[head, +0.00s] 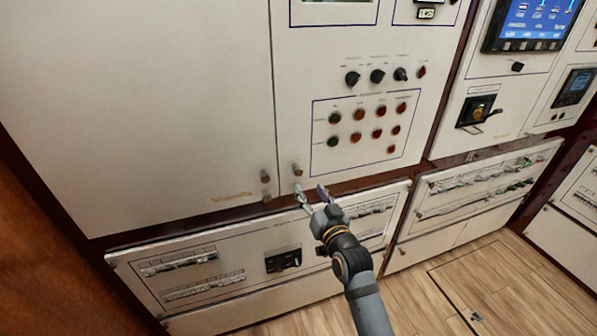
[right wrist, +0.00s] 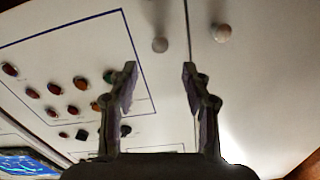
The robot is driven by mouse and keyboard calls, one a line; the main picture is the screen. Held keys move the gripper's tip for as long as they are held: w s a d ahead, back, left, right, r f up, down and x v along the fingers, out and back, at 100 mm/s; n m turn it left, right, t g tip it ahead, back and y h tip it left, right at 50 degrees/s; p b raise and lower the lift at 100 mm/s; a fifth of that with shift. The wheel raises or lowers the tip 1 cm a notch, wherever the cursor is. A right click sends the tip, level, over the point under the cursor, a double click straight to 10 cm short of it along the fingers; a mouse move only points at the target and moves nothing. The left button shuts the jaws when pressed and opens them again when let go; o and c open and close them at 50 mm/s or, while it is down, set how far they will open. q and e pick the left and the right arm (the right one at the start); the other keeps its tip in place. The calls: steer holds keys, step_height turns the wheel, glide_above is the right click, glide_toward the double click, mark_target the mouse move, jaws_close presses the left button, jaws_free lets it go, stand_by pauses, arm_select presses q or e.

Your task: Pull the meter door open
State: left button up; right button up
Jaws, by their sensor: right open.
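The meter door (head: 300,70), a cream panel with a display window, dark switches and rows of coloured buttons, appears shut, flush with the blank panel beside it. Its small round knob (head: 297,170) is at its lower left corner; in the right wrist view the knob (right wrist: 160,45) shows just past the fingertips, in line with the gap between them. My right gripper (head: 312,192) is open and empty, just below and right of the knob in the head view, apart from it. In the right wrist view both fingers of the gripper (right wrist: 159,70) are spread. My left gripper is not in view.
A large blank door (head: 140,100) adjoins on the left, with its own knob (head: 265,177) close by; that knob also shows in the right wrist view (right wrist: 222,33). Low breaker panels (head: 230,240) stand below.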

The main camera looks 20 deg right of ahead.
mark_target(299, 172)
steer(key=w+p, duration=0.2)
steer(key=w, duration=0.8)
steer(key=shift+w+a+f, duration=0.1)
steer(key=shift+w+a, duration=0.05)
steer(key=shift+w, duration=0.15)
jaws_close()
